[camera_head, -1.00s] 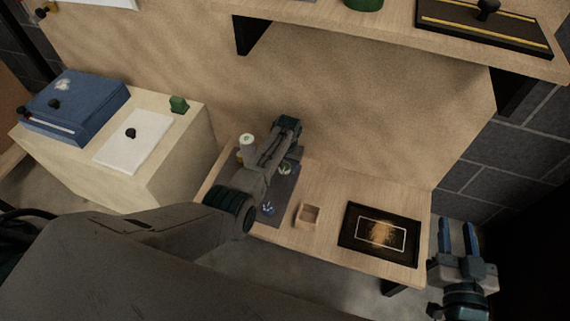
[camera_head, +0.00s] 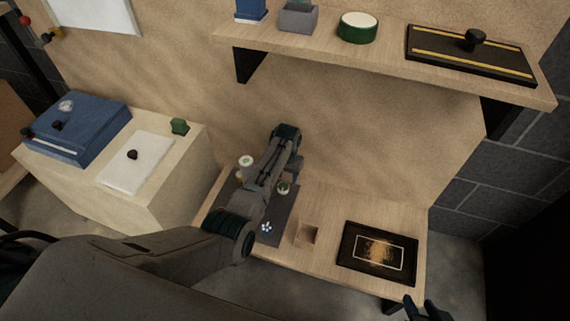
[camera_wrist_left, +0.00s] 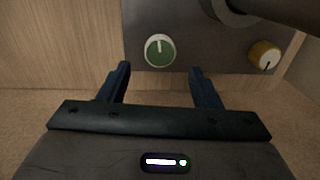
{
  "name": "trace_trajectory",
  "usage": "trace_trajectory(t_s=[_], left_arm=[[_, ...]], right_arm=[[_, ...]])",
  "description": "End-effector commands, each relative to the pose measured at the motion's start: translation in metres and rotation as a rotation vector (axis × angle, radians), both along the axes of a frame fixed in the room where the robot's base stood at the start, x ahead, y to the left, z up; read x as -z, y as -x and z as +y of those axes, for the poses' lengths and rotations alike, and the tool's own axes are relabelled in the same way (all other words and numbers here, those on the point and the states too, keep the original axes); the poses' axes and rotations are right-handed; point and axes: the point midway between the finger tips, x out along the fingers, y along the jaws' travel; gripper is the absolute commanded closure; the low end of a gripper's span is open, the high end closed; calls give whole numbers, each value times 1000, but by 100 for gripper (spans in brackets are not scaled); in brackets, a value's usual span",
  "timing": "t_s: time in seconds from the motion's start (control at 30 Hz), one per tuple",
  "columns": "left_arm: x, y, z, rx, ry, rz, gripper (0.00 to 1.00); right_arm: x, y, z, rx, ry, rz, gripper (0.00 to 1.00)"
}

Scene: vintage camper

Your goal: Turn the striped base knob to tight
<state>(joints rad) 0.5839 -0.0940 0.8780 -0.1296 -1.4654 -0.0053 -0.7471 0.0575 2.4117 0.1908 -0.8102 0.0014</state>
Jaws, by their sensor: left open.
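A black knob (camera_head: 475,38) sits on a black base with yellow stripes (camera_head: 432,55), on the shelf at the upper right in the head view. No gripper is near it. My left gripper (camera_wrist_left: 160,72) is open and empty, its fingers apart below a green knob (camera_wrist_left: 160,50) with a white pointer on a dark panel. The green knob also shows on the bench panel in the head view (camera_head: 284,187). The left fingers are hidden there. My right gripper (camera_head: 421,308) is at the lower right edge, partly cut off, its fingers apart with nothing between them.
The shelf (camera_head: 330,45) also holds a green round tin (camera_head: 358,27) and a grey box (camera_head: 298,18). A small wooden box (camera_head: 307,235) and a black framed tray (camera_head: 378,253) are on the bench. A blue case (camera_head: 78,125) stands on the left cabinet. A yellow knob (camera_wrist_left: 265,55) is beside the panel's green one.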

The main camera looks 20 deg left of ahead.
Motion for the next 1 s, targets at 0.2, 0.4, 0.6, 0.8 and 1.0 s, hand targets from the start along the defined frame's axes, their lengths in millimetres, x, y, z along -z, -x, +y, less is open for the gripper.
trace_trajectory(t_s=[0.2, 0.4, 0.6, 0.8, 1.0], left_arm=[[-40, -1, -2, 0, 1, -4, 42], [-49, -1, -3, 0, 0, -3, 42], [-49, -1, -3, 0, 0, -3, 42], [-48, -1, -3, 0, 0, -3, 42], [-48, -1, -2, 0, 0, -2, 42]], right_arm=[[-10, 0, -5, -20, 49, 74, 64], [-10, 2, -7, -25, 62, 101, 64], [-9, 2, -7, -25, 63, 102, 64], [-10, 2, -7, -25, 63, 101, 64], [-10, 2, -7, -24, 63, 100, 64]])
